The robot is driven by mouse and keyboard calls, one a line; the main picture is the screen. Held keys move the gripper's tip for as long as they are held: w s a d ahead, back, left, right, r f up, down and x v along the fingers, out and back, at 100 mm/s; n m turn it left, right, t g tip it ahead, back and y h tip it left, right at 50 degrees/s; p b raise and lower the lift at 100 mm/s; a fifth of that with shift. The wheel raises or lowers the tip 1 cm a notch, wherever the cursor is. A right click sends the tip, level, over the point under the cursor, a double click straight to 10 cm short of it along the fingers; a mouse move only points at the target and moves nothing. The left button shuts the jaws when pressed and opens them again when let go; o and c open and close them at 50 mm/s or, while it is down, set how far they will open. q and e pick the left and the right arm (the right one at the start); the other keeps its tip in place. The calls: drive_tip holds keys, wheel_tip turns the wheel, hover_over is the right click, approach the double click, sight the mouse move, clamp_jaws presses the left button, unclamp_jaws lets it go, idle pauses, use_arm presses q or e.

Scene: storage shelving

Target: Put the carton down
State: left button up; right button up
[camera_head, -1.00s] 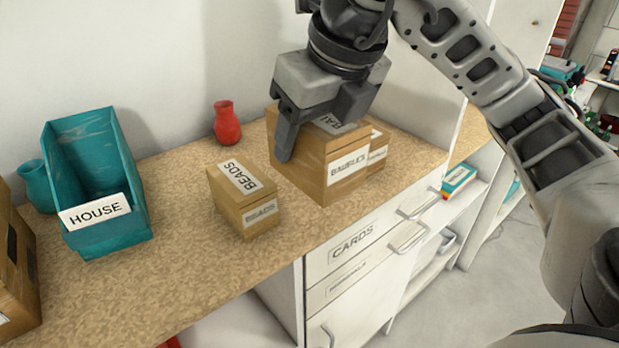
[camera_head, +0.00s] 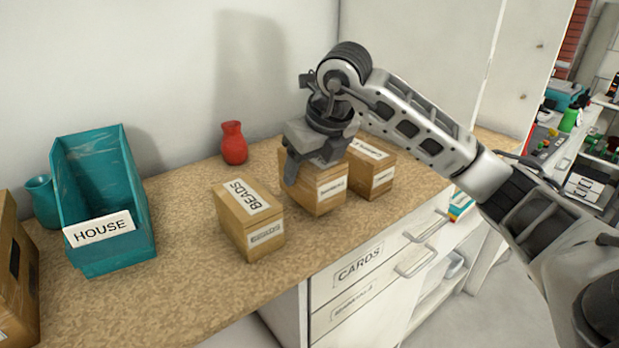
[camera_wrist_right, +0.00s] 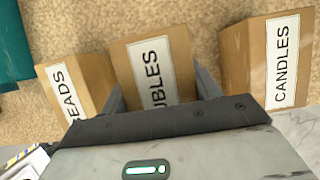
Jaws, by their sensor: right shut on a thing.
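The baubles carton (camera_head: 318,202) is brown with a white label and sits upright between two other cartons over the counter (camera_head: 180,270). It is at or just above the counter; I cannot tell if its base touches. My right gripper (camera_head: 316,166) is over it from above, shut on it. In the right wrist view the carton (camera_wrist_right: 153,62) is between the two fingers, its label partly hidden by the gripper body. My left gripper is not in view.
The beads carton (camera_head: 250,222) stands to the left and the candles carton (camera_head: 374,172) close to the right. A red vase (camera_head: 233,145) is behind. A teal bin (camera_head: 103,205) labelled HOUSE and a teal vase (camera_head: 42,200) are at the left. White drawers (camera_head: 370,275) are below.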

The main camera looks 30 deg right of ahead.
wheel_tip(320, 180, down, 2)
drive_tip(key=shift+f, duration=0.35)
drive_tip(key=shift+f, duration=0.1)
drive_tip(key=shift+f, duration=0.15)
drive_tip(key=o, duration=1.2)
drive_tip(key=shift+s, duration=0.1)
